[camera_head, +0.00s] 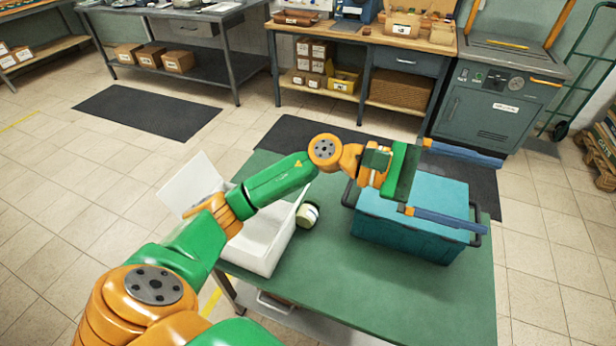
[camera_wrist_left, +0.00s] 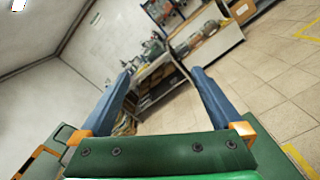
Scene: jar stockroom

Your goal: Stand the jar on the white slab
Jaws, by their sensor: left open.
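A small jar (camera_head: 308,214) with a pale top and a dark band is on the green table (camera_head: 390,300), close beside the right wall of a white open box (camera_head: 262,258). I cannot tell whether it touches the box. I cannot make out a separate white slab. My left gripper (camera_head: 494,196) is open and empty, its blue fingers spread above the teal crate, well to the right of the jar. In the left wrist view the open fingers (camera_wrist_left: 158,73) have nothing between them, and no jar shows there. My right gripper is not in view.
The closed teal crate (camera_head: 400,236) with dark handles fills the table's right side. The white box's raised lid (camera_head: 192,185) leans left, and my left arm crosses above the box. The table's front is clear. Workbenches (camera_head: 370,45) and a grey-green machine (camera_head: 500,95) stand behind.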

